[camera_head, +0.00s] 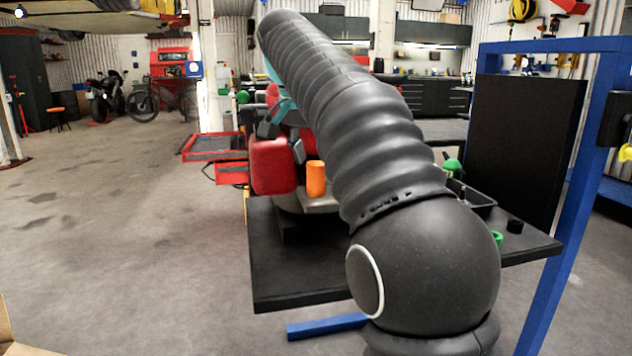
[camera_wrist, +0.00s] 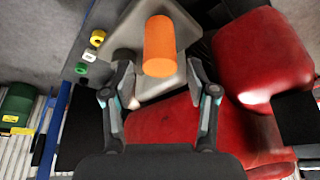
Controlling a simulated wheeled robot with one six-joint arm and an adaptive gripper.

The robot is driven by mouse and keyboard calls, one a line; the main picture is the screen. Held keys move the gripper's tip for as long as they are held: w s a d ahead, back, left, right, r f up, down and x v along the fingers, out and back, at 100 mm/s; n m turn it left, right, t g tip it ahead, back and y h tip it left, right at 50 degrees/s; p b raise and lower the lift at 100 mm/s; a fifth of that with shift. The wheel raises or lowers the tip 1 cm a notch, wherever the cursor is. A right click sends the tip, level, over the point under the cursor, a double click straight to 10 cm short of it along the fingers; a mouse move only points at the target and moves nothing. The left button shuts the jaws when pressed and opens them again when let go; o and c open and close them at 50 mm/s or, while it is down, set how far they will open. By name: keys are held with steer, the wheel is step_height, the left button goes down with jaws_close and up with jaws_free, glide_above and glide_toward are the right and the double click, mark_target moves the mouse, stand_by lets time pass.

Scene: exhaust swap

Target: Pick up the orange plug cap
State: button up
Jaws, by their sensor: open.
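The orange plug cap (camera_head: 316,179) is a short orange cylinder standing on a light grey surface (camera_head: 316,204), beside red housing in the head view. In the wrist view the orange plug cap (camera_wrist: 158,46) is at the upper middle, on a pale grey plate (camera_wrist: 125,38). My gripper (camera_wrist: 158,75) is open and empty. Its two fingers are spread left and right in the wrist view, with the cap just beyond and between their tips. In the head view my gripper (camera_head: 283,140) shows partly beside my arm, above and left of the cap.
Red housing (camera_head: 272,166) is close by; it also fills the right of the wrist view (camera_wrist: 262,55). Yellow (camera_wrist: 97,38), white (camera_wrist: 89,56) and green (camera_wrist: 80,69) rings lie left. The black table (camera_head: 300,285) has a bare front-left area. A blue frame (camera_head: 570,200) stands right.

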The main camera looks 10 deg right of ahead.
mark_target(318, 176)
steer(key=shift+b+x, duration=0.95)
steer(key=shift+x, duration=1.8)
steer(key=shift+s+a, duration=0.1)
jaws_close()
